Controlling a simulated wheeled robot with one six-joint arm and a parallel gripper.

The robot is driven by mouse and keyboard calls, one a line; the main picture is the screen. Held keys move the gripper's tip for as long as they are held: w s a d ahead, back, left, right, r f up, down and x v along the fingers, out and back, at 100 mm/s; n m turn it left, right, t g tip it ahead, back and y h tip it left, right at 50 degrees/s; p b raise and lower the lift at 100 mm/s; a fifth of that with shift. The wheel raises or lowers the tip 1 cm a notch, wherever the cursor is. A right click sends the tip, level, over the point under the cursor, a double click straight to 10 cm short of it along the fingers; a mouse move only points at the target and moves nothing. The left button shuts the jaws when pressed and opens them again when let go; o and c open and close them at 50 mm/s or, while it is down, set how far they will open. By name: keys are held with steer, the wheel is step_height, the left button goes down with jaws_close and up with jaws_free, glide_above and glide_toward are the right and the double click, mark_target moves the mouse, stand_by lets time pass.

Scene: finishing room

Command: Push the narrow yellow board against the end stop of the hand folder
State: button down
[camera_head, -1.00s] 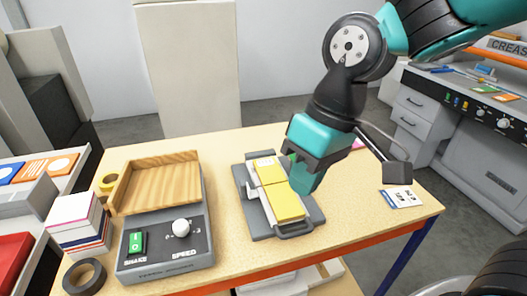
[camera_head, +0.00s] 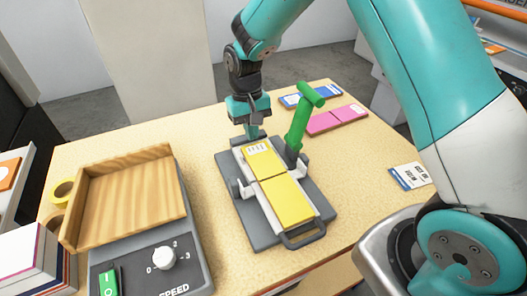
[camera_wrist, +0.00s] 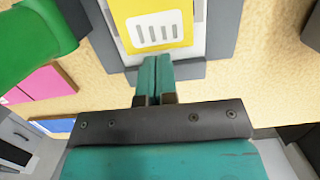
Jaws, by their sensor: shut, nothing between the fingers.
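The narrow yellow board (camera_head: 288,203) lies flat on the grey hand folder (camera_head: 262,238), with a crease across its middle and a white printed label at its far end. The folder's green lever (camera_head: 300,130) stands up at its right side. My gripper (camera_head: 255,134) is shut and empty, pointing down at the far end of the folder. In the wrist view, the shut fingertips (camera_wrist: 155,62) are just off the labelled end of the yellow board (camera_wrist: 180,38), over the folder's grey edge. I cannot tell whether they touch the board. I cannot clearly make out the end stop.
A machine with a wooden tray (camera_head: 125,205) and a speed knob (camera_head: 164,257) stands on the left. Pink boards (camera_head: 335,119) and a blue board (camera_head: 310,96) lie behind the lever. A white card (camera_head: 410,176) lies on the right. Bare table surrounds the folder.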

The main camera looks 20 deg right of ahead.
mark_target(267, 166)
steer(key=s+p, duration=0.1)
steer(key=s, duration=0.3)
steer(key=s+p, duration=0.1)
steer(key=s, duration=0.3)
steer(key=shift+s+d+r+p, duration=0.1)
steer(key=shift+s+r+p, duration=0.1)
steer(key=shift+s+p, duration=0.2)
steer(key=shift+f+p, duration=0.3)
steer(key=shift+p, duration=0.05)
steer(key=shift+w+f, duration=0.1)
steer(key=shift+f, duration=0.45)
steer(key=shift+s+f+b, duration=0.2)
steer(key=shift+b, duration=0.15)
